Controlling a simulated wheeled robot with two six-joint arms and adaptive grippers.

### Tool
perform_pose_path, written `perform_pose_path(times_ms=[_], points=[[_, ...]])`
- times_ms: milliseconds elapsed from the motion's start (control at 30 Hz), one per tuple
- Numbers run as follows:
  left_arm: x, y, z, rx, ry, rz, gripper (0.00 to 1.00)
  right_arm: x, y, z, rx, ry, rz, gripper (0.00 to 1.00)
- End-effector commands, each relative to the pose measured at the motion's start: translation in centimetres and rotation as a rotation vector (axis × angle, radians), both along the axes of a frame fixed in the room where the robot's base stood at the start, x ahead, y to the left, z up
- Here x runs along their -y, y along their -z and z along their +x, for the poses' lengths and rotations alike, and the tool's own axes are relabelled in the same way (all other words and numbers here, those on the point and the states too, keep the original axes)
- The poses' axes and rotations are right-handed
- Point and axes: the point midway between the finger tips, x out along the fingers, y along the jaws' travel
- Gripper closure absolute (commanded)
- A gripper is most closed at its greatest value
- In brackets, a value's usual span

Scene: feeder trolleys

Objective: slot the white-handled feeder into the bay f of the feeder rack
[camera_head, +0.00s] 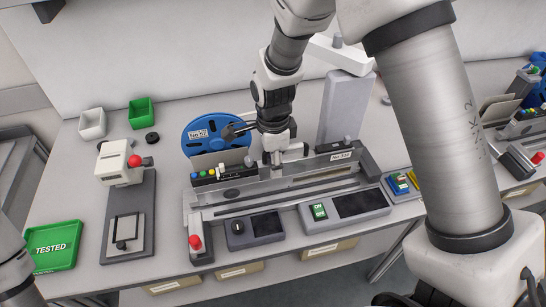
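No feeder rack with a bay marked f can be made out in this view. A blue reel (203,143) with a white label stands behind a long grey fixture (305,195) on the bench. A narrow body with coloured buttons (208,174) lies in front of the reel. I cannot tell whether these belong to the white-handled feeder, and no white handle is clear.
A green TESTED tray (52,246) and a white device with a red knob (120,163) stand at the left. Two control boxes (250,230) line the bench front. A tall grey post (345,108) stands behind the fixture. Another bench is at the right.

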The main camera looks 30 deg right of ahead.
Motion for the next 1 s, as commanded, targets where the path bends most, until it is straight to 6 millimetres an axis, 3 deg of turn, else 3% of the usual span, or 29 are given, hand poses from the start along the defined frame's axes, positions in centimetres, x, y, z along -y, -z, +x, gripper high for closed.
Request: perform_pose_path(times_ms=[33, 100, 933, 967, 1000], points=[[0.0, 0.0, 0.0, 0.0, 0.0, 0.0, 1.0, 0.0, 0.0, 0.0, 0.0, 0.0, 0.0, 0.81], [0.0, 0.0, 0.0, 0.0, 0.0, 0.0, 1.0, 0.0, 0.0, 0.0, 0.0, 0.0, 0.0, 1.0], [0.0, -0.5, 0.0, 0.0, 0.0, 0.0, 1.0, -1.5, -0.1, 0.3, -0.001, 0.0, -0.001, 1.0], [0.0, -0.5, 0.0, 0.0, 0.0, 0.0, 1.0, -1.5, -0.1, 0.4, -0.001, 0.0, -0.001, 0.72], [0.0, -0.5, 0.0, 0.0, 0.0, 0.0, 1.0, -1.5, 0.0, 0.4, -0.001, 0.0, 0.0, 0.58]])
